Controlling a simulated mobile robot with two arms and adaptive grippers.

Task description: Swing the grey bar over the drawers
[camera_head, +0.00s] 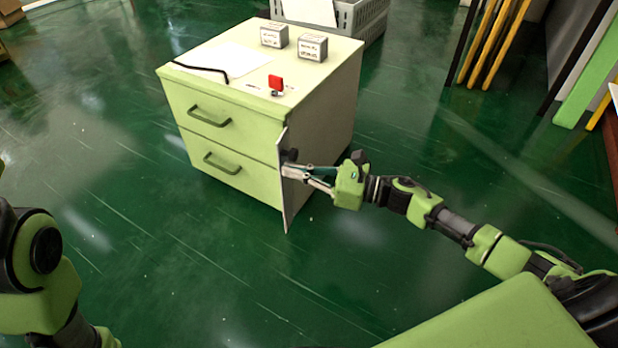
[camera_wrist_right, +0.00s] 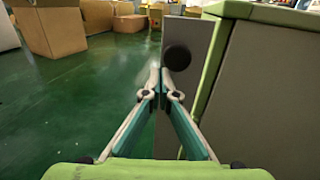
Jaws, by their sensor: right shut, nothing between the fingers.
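The grey bar (camera_head: 286,207) is a thin upright plate at the front right edge of the light green drawer cabinet (camera_head: 330,105). It stands out from the cabinet's corner, and the drawer fronts are uncovered. In the right wrist view the grey bar (camera_wrist_right: 190,60) stands upright with a round black knob on it. Two drawers with dark handles show, the upper drawer (camera_head: 205,118) and the lower drawer (camera_head: 222,165), both closed. My right gripper (camera_head: 290,171) is shut and empty, its fingertips right by the bar; I cannot tell whether they touch it. My left gripper is out of view.
On the cabinet top are two small boxes (camera_head: 312,47), a paper sheet, a black cord and a small red item (camera_head: 275,83). A grey crate (camera_head: 365,22) stands behind. Yellow and black posts (camera_head: 490,45) stand at the right. The green floor in front is clear.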

